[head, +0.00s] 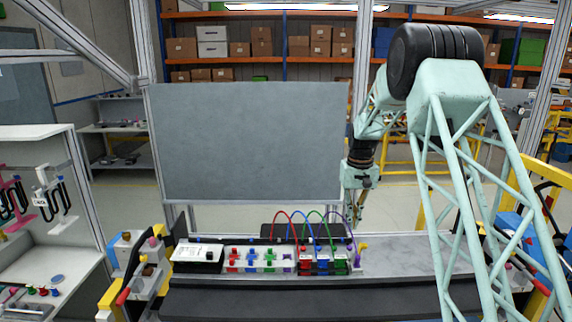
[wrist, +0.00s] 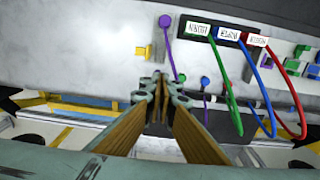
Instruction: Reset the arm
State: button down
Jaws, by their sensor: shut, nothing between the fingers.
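My gripper (head: 358,215) hangs from my pale green arm above the right part of the bench. Its fingertips are together and empty, pointing down. In the wrist view the gripper (wrist: 160,82) has its two brown fingers meeting at the tips, above the bench edge. The dashboard module (head: 272,268) lies left of the gripper in the head view, with red, blue, green and purple cables arching over its right part. The purple cable (wrist: 166,40) passes close beyond the fingertips in the wrist view, with a visible gap in the picture; depth is hard to judge.
A yellow part (head: 362,248) stands at the module's right end, below the gripper. A grey panel (head: 250,140) rises behind the bench. The grey bench top (head: 400,255) is bare right of the module. A white tool rack (head: 35,135) stands at left.

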jog(key=s+a+r+t+b, duration=0.1)
jog(key=s+r+b, duration=0.1)
jog(key=s+r, duration=0.65)
jog(key=s+a+r+b, duration=0.25)
jog(key=s+r, duration=0.25)
jog(key=s, duration=0.7)
jog(key=s+r+t+b, duration=0.1)
jog(key=s+r+b, duration=0.2)
jog(key=s+r, duration=0.55)
jog(key=s+a+f+t+b, duration=0.1)
jog(key=s+f+b, duration=0.2)
jog(key=s, duration=1.5)
jog(key=s+a+f+b, duration=0.1)
jog(key=s+f+b, duration=0.2)
jog(key=s, duration=1.5)
jog(key=shift+s+f+t, duration=0.35)
jog(key=shift+f+t, duration=0.05)
jog(key=shift+f, duration=1.1)
jog(key=shift+d, duration=0.1)
